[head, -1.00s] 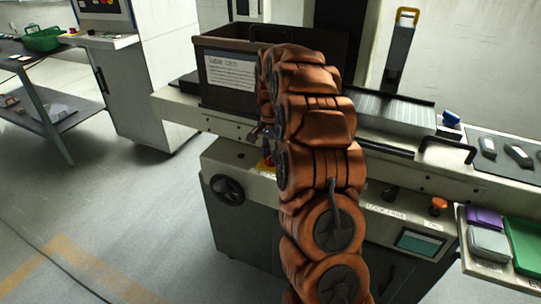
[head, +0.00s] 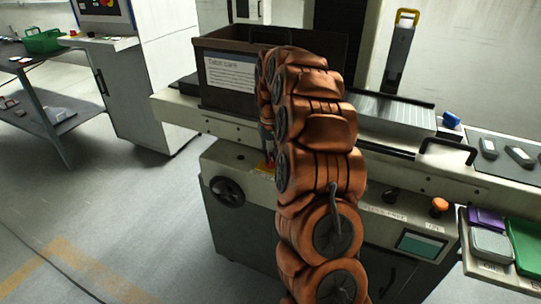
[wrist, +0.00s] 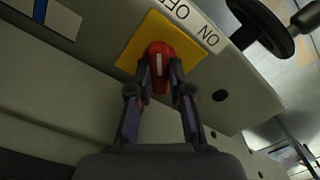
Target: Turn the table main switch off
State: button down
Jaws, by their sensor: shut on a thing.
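The main switch is a red knob (wrist: 159,52) with a white mark, on a yellow plate (wrist: 133,54) on the machine's front. A white ON/OFF label (wrist: 196,22) sits beside the plate, upside down in the wrist view. The mark runs nearly upright in that view; I cannot tell which word it points to. My gripper (wrist: 160,72) is shut on the knob, one finger on each side.
A black handwheel (head: 227,191) is left of the switch; it also shows in the wrist view (wrist: 262,24). A dark bin (head: 228,84) stands on the machine table above. An orange knob (head: 439,206) and a small screen (head: 420,244) are to the right.

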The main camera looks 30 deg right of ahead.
aim_at(271, 157)
jog(key=shift+s+f+n, duration=0.1)
jog(key=shift+s+n, duration=0.05)
jog(key=shift+n, duration=0.45)
jog(key=c, duration=1.1)
grip_release()
notch_tip(271, 157, up, 12)
jog(key=shift+r, duration=0.1)
dwell(0.4)
